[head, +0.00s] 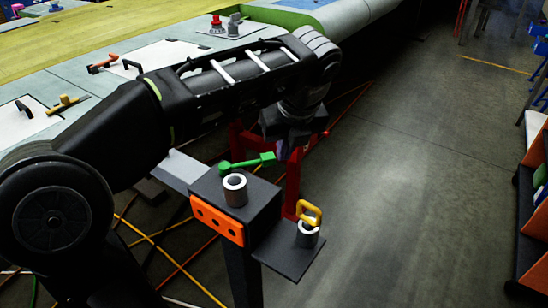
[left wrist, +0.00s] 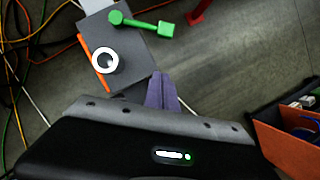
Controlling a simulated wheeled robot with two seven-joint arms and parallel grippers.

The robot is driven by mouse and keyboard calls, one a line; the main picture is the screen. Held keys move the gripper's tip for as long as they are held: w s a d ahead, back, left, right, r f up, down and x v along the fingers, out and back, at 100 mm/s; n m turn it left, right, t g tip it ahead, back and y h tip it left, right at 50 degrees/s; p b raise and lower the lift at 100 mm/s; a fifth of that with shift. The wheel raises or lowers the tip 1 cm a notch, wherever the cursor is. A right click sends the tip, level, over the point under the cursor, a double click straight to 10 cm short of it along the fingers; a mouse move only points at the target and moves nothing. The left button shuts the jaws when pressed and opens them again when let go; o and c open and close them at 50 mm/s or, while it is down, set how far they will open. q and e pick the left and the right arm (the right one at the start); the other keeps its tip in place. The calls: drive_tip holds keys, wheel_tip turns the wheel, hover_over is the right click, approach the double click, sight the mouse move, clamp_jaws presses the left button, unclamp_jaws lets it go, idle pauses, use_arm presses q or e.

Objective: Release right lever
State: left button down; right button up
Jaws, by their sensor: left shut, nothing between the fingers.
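A green lever (head: 247,163) lies across the top of a dark jig block (head: 258,200) with an orange side plate. It also shows in the left wrist view (left wrist: 142,24), its square end over the block's edge. My left gripper (head: 284,152) is beyond the lever's square end in the head view, hanging from the arm. In the left wrist view its purple fingers (left wrist: 162,92) are together and empty, apart from the lever. Whether this is the lever called right, I cannot tell. My right gripper is not in view.
A metal ring (head: 235,190) stands on the block. A yellow-handled pin (head: 308,214) stands in a cup on the lower plate. A red frame (head: 292,187) rises behind. The wing (head: 150,50) fills the upper left; open floor (head: 420,190) lies right, with shelving (head: 535,200) beyond.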

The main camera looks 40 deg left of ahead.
sight(273, 161)
use_arm(q)
drive_tip(key=x, duration=0.3)
drive_tip(key=w+a+x, duration=0.1)
drive_tip(key=x, duration=0.3)
drive_tip(key=r+x, duration=0.1)
drive_tip(key=x, duration=0.3)
drive_tip(key=shift+w+a+p, duration=0.3)
drive_tip(key=shift+a+p, duration=0.1)
drive_tip(key=shift+w+a+f, duration=0.1)
drive_tip(key=shift+w+a, duration=0.25)
drive_tip(key=shift+a, duration=0.15)
